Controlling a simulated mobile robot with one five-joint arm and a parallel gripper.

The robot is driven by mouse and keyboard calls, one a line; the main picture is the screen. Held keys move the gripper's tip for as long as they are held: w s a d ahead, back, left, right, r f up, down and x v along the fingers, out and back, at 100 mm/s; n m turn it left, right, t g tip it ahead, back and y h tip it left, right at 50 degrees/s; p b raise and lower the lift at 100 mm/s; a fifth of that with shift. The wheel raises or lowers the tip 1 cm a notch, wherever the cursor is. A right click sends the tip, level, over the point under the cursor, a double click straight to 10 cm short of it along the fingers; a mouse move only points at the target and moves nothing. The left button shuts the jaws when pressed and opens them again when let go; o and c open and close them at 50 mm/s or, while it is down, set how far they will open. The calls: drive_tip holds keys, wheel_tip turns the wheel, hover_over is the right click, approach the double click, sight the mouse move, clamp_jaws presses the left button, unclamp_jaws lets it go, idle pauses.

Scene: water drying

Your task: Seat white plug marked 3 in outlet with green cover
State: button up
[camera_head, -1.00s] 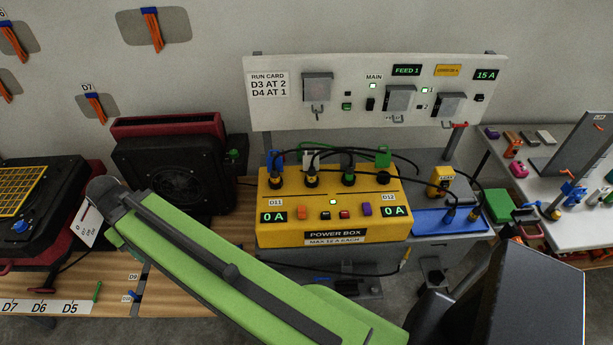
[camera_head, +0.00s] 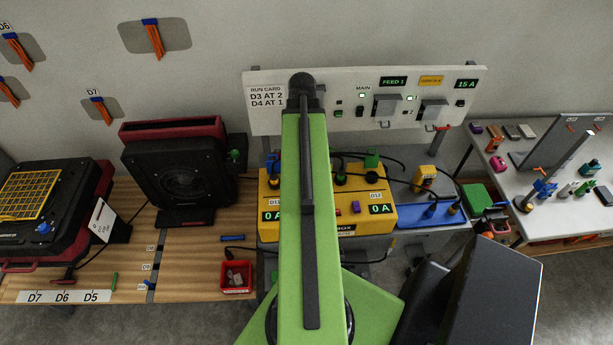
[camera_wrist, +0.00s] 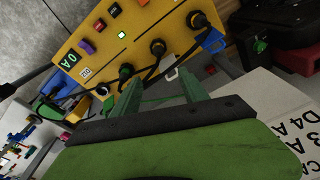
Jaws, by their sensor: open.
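The yellow power box (camera_head: 362,217) stands on the bench, partly hidden behind my green arm in the head view. A green cover (camera_head: 371,158) stands raised at its back right, and a blue cover (camera_head: 272,164) at its back left. In the wrist view the box (camera_wrist: 95,48) is tilted, with several black plugs or sockets along its edge, one of them a dark plug (camera_wrist: 157,47). A white flap (camera_wrist: 172,72) shows behind my gripper's fingers. My gripper (camera_wrist: 158,82) is open and empty, fingers apart near the box's row of plugs. I cannot make out a white plug marked 3.
A blue tray (camera_head: 405,219) is right of the box. A black fan unit (camera_head: 180,175) and a red bin (camera_head: 236,277) are left.

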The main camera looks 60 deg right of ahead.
drive_tip(key=f+b, duration=0.4)
drive_tip(key=d+f+b, duration=0.1)
drive_tip(key=f+b, duration=0.7)
drive_tip(key=shift+w+d+f, duration=0.15)
drive_tip(key=shift+d+f, duration=0.05)
drive_tip(key=shift+r, duration=0.1)
wheel_tip(320, 180, down, 6)
drive_tip(key=b, duration=0.5)
drive_tip(key=shift+r, duration=0.45)
drive_tip(key=shift+c, duration=0.4)
clamp_jaws()
